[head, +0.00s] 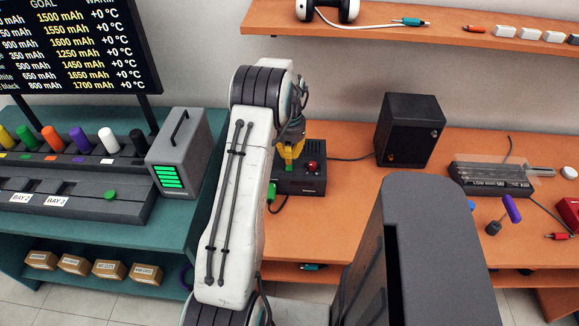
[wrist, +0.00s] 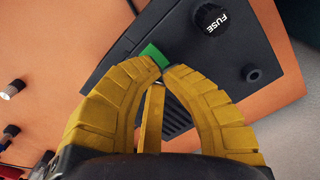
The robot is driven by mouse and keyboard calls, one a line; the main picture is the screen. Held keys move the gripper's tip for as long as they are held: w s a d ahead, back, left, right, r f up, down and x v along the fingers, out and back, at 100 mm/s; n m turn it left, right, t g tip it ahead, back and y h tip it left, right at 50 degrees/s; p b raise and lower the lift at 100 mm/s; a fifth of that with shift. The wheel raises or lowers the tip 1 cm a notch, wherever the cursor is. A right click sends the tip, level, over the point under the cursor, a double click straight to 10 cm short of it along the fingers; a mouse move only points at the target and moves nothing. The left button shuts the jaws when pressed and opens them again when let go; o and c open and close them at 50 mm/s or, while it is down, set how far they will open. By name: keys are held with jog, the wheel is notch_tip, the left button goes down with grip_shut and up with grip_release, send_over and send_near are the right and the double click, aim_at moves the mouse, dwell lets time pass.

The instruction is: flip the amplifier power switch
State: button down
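The amplifier appears to be the small black box (head: 312,182) with a red knob on the orange bench. A dark box face (wrist: 235,75) with a black FUSE cap (wrist: 210,18) fills much of the wrist view. A green piece (wrist: 153,55) sits at this face's edge, right at my yellow fingertips; I cannot tell whether it is the power switch. My gripper (wrist: 165,69) has its fingertips almost together, with nothing clearly held. In the head view my gripper (head: 291,157) is at the box's back left, partly hidden by my arm.
A black speaker-like box (head: 409,130) stands to the right on the bench. A grey device (head: 490,178) lies farther right, near a purple-handled tool (head: 511,208). A grey case (head: 180,155) with green bars stands on the teal bench at left. A shelf (head: 390,34) runs above.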

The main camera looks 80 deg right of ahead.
jog(key=shift+a+f+b, duration=0.1)
jog(key=shift+f+b, duration=0.8)
jog(key=shift+f, duration=0.4)
dwell(0.7)
jog(key=shift+r+p, duration=2.4)
jog(key=shift+r, duration=1.15)
